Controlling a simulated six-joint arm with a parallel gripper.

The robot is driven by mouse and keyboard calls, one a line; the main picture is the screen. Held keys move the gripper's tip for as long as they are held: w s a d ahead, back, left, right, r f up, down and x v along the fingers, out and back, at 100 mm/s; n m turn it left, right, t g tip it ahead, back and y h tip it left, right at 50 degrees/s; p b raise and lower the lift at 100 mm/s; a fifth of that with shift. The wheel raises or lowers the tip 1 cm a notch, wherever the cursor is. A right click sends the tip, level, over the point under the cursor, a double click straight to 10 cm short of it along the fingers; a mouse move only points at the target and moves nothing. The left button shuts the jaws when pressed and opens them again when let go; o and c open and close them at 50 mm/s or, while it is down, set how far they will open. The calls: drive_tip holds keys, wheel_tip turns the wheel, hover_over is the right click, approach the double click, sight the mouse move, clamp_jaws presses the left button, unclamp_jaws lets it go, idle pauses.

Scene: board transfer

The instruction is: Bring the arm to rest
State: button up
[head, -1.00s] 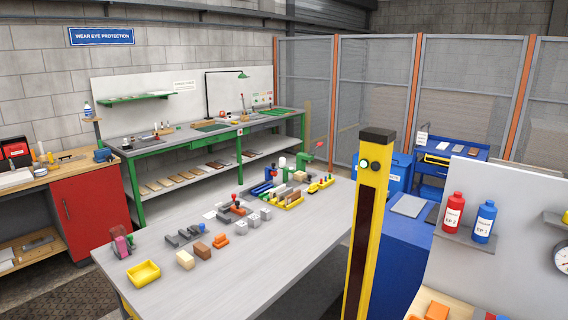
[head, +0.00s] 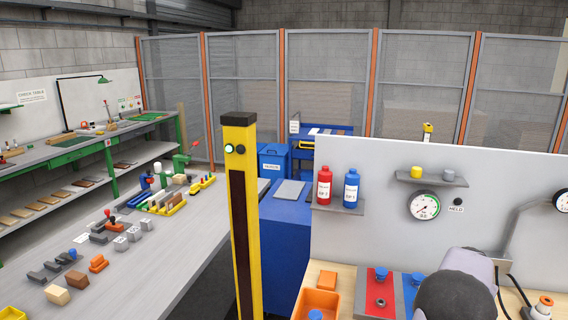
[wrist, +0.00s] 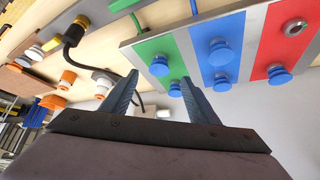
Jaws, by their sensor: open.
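My gripper (wrist: 160,84) shows in the wrist view with its two grey fingers apart and nothing between them. Behind the fingers in that view is a board with green, blue and red strips (wrist: 272,48), which carries several blue knobs. In the head view a dark rounded part of my arm is at the bottom right, in front of the workbench; my fingers are not visible there. The strip board (head: 377,300) is partly hidden by my arm in the head view, with red and blue strips showing.
An orange bin (head: 317,303) stands left of the strip board. A grey panel (head: 390,170) with bottles and gauges rises behind. A yellow post (head: 240,200) stands left of the bench.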

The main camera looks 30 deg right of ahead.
drive_tip(key=w+a+f+n+y, duration=0.1)
drive_tip(key=w+a+n, duration=0.1)
drive_tip(key=w+a, duration=0.5)
drive_tip(key=w+a+n+t+y, duration=0.1)
drive_tip(key=w+a+n, duration=0.15)
drive_tip(key=a, duration=0.95)
drive_tip(key=w+a+f+n+y, duration=0.1)
drive_tip(key=w+a+n+y, duration=0.1)
drive_tip(key=w+a, duration=0.5)
drive_tip(key=s+a+f+n+y, duration=0.1)
drive_tip(key=s+a+n, duration=0.1)
drive_tip(key=a, duration=0.8)
drive_tip(key=s+a+n, duration=0.2)
drive_tip(key=a, duration=0.7)
drive_tip(key=s+a+f+n+g+y, duration=0.1)
drive_tip(key=s+a+n, duration=0.4)
drive_tip(key=s+a, duration=0.6)
drive_tip(key=a+f+g, duration=0.1)
drive_tip(key=a, duration=0.1)
drive_tip(key=shift+a+f+g+y, duration=0.2)
drive_tip(key=shift+a+g+y, duration=0.1)
drive_tip(key=shift+a, duration=0.05)
